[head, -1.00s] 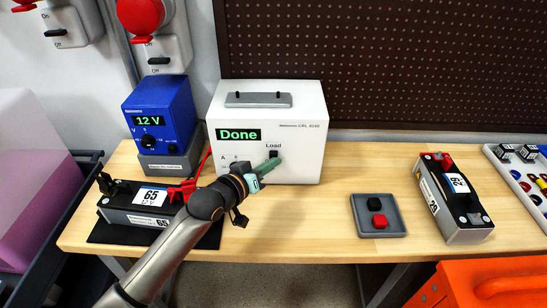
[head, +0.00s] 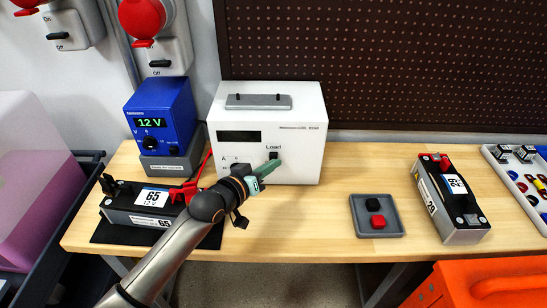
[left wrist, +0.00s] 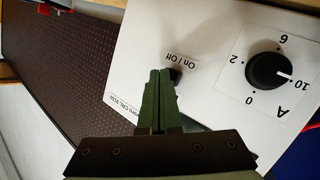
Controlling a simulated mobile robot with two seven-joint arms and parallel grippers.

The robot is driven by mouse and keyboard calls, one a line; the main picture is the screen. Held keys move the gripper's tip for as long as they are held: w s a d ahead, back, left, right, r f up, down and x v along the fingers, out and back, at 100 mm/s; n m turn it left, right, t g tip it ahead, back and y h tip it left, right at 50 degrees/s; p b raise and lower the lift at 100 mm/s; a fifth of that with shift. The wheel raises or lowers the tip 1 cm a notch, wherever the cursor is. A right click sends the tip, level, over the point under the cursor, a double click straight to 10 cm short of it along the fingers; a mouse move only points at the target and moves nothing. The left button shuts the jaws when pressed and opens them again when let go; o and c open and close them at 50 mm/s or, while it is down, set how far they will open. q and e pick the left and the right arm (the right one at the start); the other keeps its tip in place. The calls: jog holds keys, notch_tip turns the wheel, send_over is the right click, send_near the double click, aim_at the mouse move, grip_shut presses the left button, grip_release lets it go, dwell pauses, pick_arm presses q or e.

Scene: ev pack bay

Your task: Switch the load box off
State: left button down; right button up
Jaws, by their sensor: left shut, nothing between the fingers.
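The load box (head: 300,150) is a white case at the back middle of the bench. Its display (head: 239,137) is dark. My right gripper is not in view.
A blue supply (head: 164,115) reading 12 V stands left of the box. Battery module 65 (head: 140,203) with red clips lies in front of it. A grey tray (head: 357,215) with black and red caps and module 29 (head: 449,198) are to the right. The bench middle is clear.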

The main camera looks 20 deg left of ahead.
pick_arm(q)
jog(key=s+d+p, duration=0.1)
jog(key=s+p, duration=0.3)
jog(key=s, duration=0.1)
jog(key=shift+s+d, duration=0.35)
jog(key=shift+s, duration=0.05)
dwell(0.3)
